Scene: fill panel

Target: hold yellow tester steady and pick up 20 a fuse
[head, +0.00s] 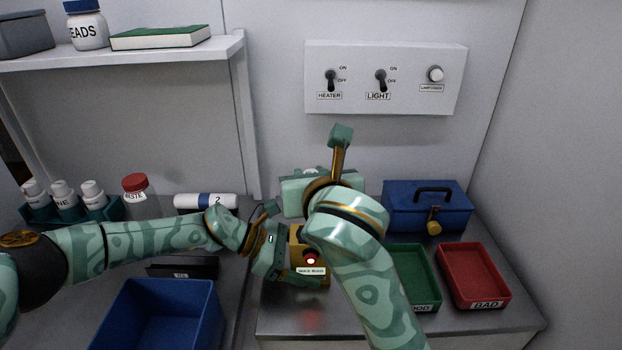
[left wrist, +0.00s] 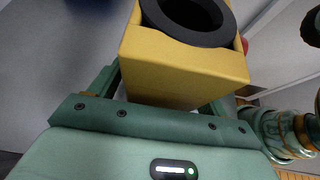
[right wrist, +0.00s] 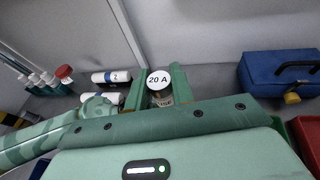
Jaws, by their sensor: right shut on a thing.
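The yellow tester (head: 296,238) stands on the grey bench, partly hidden behind my right arm. It has a red button or lamp and a small white label in front. My left gripper (head: 286,246) has its fingers spread on either side of the tester. The left wrist view shows the yellow box (left wrist: 175,62) with a black ring on top, between the fingers; whether they touch it is unclear. My right gripper (right wrist: 157,88) is shut on the fuse marked 20 A (right wrist: 160,82), label facing its camera. In the head view the fuse cannot be made out clearly.
A green tray (head: 421,303) and a red BAD tray (head: 475,302) stand at the right, with a blue case (head: 425,224) behind them. A blue bin (head: 160,335) is at the lower left. A switch panel (head: 440,100) is on the back wall.

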